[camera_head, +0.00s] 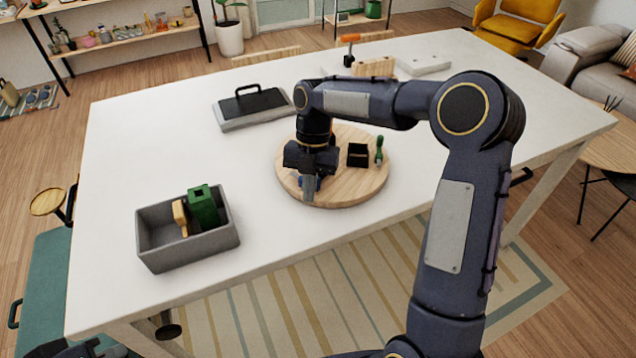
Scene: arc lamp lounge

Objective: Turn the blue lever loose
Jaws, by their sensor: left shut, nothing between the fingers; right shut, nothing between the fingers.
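A round wooden board (345,196) lies on the white table. A small blue piece, which looks like the blue lever (319,184), shows on the left part of the board, mostly hidden behind my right gripper (309,191). My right gripper points down at it with its fingers shut and nothing held. I cannot tell whether the fingers touch the blue piece. A black open box (358,155) and a green-handled piece (379,149) stand on the board's right part. My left gripper (95,349) is only partly in view at the bottom left edge, shut and empty.
A grey bin (160,258) with a green block (203,208) and a tan piece (180,217) stands at the table's front left. A grey-and-black handled slab (250,108) lies behind the board. An orange-handled item (349,46) stands farther back.

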